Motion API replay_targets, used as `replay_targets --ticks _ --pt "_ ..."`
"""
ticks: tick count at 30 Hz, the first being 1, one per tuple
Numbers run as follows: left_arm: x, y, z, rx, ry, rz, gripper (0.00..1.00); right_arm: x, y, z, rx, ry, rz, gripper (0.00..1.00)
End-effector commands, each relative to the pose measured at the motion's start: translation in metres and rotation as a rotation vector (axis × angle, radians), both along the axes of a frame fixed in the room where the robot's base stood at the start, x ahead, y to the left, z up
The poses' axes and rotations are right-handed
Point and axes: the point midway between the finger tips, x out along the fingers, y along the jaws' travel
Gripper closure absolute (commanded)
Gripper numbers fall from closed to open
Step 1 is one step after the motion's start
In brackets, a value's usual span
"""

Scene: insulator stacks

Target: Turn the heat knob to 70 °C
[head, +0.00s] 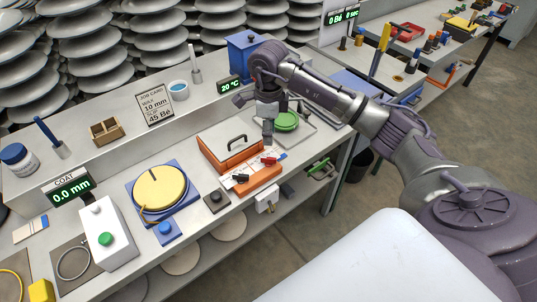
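A display reading 20 °C (230,84) stands at the back of the bench. An orange hot-plate unit (228,152) with a dark handle sits in front of it. Its front panel (252,184) carries small dark and red controls (268,161); I cannot tell for sure which one is the heat knob. My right gripper (268,138) points down just behind and above the panel's right end. Its finger opening is too small and dark to judge, and contact with a control cannot be made out. My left gripper is out of view.
A green round piece (287,121) lies on a tray right of the orange unit. A blue box (240,52) stands behind my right arm. A yellow disc (158,188) on a blue base and a white box with a green button (106,239) are at left.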

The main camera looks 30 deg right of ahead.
Motion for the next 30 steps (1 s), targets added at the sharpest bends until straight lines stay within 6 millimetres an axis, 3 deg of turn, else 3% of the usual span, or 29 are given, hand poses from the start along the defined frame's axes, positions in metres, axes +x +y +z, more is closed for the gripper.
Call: replay_targets --ticks 6,13,18,27,30 --pt "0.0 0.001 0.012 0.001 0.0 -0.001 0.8 -0.002 0.001 -0.048 0.004 0.006 -0.001 0.62" --pt "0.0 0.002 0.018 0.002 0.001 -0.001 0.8 -0.001 0.001 -0.086 0.005 0.002 -0.001 0.62" --pt "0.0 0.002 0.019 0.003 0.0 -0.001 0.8 0.0 0.001 -0.099 0.004 0.0 0.0 0.62" --pt "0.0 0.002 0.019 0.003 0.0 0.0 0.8 0.0 0.001 -0.101 0.004 0.0 0.0 0.62" --pt "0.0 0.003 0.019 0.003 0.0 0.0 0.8 0.0 0.001 -0.101 0.004 0.0 0.0 0.78"
